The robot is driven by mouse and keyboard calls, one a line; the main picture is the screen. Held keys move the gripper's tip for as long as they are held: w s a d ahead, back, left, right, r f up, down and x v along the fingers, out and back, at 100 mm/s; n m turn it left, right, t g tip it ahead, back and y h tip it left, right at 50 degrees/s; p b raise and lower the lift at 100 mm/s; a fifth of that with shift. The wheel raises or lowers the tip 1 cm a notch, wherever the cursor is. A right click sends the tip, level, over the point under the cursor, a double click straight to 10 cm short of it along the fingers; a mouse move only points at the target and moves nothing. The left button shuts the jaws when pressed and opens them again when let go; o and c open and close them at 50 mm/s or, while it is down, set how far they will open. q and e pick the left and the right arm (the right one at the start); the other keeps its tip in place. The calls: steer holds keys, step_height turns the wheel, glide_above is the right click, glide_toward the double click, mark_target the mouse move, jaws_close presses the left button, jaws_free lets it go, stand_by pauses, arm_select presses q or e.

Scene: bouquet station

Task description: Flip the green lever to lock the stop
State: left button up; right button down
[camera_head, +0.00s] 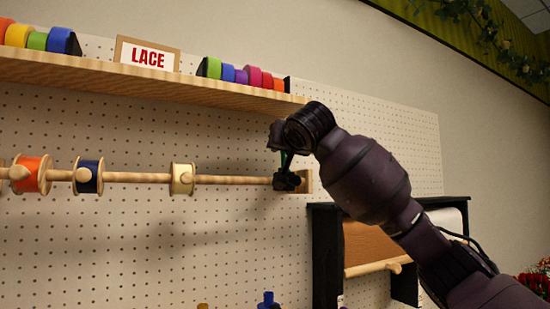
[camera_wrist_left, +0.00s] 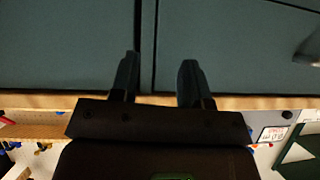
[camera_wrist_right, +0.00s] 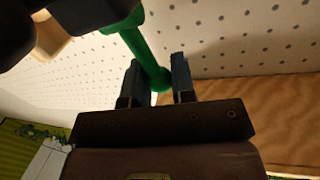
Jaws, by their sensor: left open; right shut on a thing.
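The green lever (camera_wrist_right: 148,50) shows in the right wrist view as a round green rod. Its end lies between the fingers of my right gripper (camera_wrist_right: 155,82), which is shut on it.
The wooden rod (camera_head: 232,180) carries several ribbon spools, including a cream spool (camera_head: 182,179). A shelf (camera_head: 150,79) with a LACE sign (camera_head: 147,56) runs above it. A black-framed holder (camera_head: 326,255) stands below right. Dark cabinet doors (camera_wrist_left: 70,45) face my left gripper.

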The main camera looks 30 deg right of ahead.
steer(key=s+t+b, duration=0.1)
steer(key=t+b, duration=0.1)
steer(key=s+f+m+t+h+b, duration=0.1)
steer(key=t+b, duration=0.1)
steer(key=shift+s+t+h+b, duration=0.15)
steer(key=shift+t+h+b, duration=0.15)
steer(key=shift+s+f+t, duration=0.1)
steer(key=shift+s+t, duration=0.05)
steer(key=shift+t, duration=0.15)
steer(key=shift+s+m+b, duration=0.2)
steer(key=shift+m+b, duration=0.1)
steer(key=shift+b, duration=0.05)
steer(key=shift+s+f+t+h+b, duration=0.1)
steer(key=shift+s+t+h+b, duration=0.2)
steer(key=shift+t+h, duration=0.3)
steer(key=shift+s+m+t, duration=0.1)
steer(key=shift+m+t, duration=0.2)
steer(key=shift+m, duration=0.1)
arm_select(q)
step_height(320, 180, down, 8)
steer(key=shift+s+d+r+g, duration=0.2)
steer(key=shift+s+r+g, duration=0.05)
steer(key=shift+s+g, duration=0.05)
arm_select(e)
steer(key=shift+s, duration=0.1)
steer(key=shift+a, duration=0.1)
arm_select(q)
steer(key=shift+s+f, duration=0.1)
